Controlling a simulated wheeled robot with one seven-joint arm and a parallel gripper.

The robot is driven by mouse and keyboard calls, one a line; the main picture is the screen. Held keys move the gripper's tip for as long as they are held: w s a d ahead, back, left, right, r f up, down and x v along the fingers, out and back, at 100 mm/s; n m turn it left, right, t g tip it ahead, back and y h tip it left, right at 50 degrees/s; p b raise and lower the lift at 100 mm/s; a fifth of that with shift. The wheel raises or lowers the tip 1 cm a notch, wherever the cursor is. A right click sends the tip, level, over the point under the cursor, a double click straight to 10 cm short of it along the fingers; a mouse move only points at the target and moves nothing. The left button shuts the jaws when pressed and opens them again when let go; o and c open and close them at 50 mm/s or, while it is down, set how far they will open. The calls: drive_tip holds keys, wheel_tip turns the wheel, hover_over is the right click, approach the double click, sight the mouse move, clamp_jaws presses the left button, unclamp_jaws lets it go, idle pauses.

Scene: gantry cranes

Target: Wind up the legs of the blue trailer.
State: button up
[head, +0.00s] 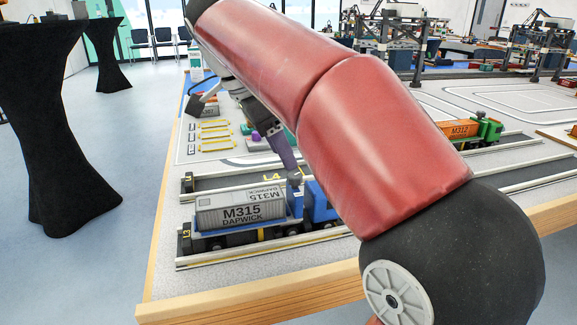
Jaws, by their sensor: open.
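The blue trailer (203,243) stands in lane L3 near the table's front, under a grey container (240,211) marked M315 DAPWICK. A blue truck cab (318,206) is at its right end, partly covered by my arm. A small yellow part (262,235) shows low on the trailer's near side; I cannot tell whether it is a leg. No crank can be made out clearly.
My red arm covers the middle of the view. An orange container (460,129) marked M312 rides behind a green truck (487,127) at right. Lane L4 (225,187) behind the trailer looks empty. Gantry cranes (540,45) stand farther back. A wooden edge (200,306) borders the table.

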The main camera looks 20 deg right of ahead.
sight(294, 175)
drive_tip(key=x, duration=0.5)
clamp_jaws()
